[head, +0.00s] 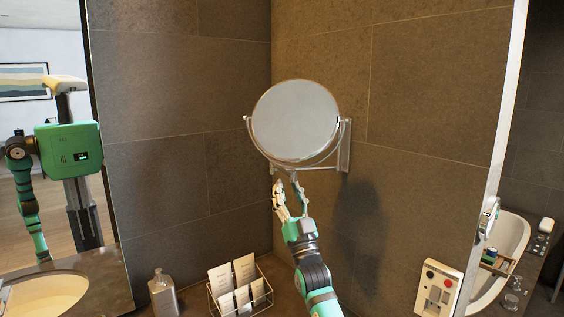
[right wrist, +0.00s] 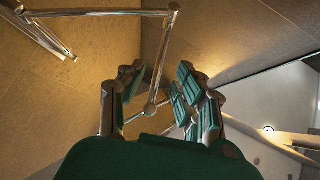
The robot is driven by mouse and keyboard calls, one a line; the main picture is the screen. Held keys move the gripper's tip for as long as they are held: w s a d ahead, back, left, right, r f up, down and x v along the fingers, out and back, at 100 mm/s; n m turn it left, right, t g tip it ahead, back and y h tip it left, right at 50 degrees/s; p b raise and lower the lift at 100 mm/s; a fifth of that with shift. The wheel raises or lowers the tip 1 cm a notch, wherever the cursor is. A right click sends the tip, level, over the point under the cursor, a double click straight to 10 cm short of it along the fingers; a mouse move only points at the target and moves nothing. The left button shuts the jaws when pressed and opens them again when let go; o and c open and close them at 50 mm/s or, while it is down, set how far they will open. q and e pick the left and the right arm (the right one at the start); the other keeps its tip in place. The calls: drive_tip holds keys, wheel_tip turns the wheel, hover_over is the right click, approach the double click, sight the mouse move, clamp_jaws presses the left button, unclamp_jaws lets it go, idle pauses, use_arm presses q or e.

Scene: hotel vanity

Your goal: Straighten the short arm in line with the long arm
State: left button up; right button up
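The round mirror (head: 295,120) hangs in a chrome yoke in front of the tiled wall, with a wall plate (head: 344,147) at its right. In the right wrist view, a long chrome arm (right wrist: 95,13) runs from the plate to a joint at top centre. A shorter chrome arm (right wrist: 162,60) runs from that joint at a sharp angle to a round knob (right wrist: 150,109). My right gripper (head: 287,184) is just below the mirror. It is open, and its fingers (right wrist: 162,92) stand on either side of the short arm; contact is not clear. My left gripper is not in view.
A wire basket of cards (head: 240,292) and a soap bottle (head: 163,294) stand on the counter below. A wall box with a red button (head: 437,289) is at lower right.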

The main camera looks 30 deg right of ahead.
sight(282, 170)
drive_tip(key=p+x, duration=0.2)
drive_tip(key=x, duration=0.4)
drive_tip(key=shift+w, duration=0.1)
drive_tip(key=shift+c, duration=0.2)
clamp_jaws()
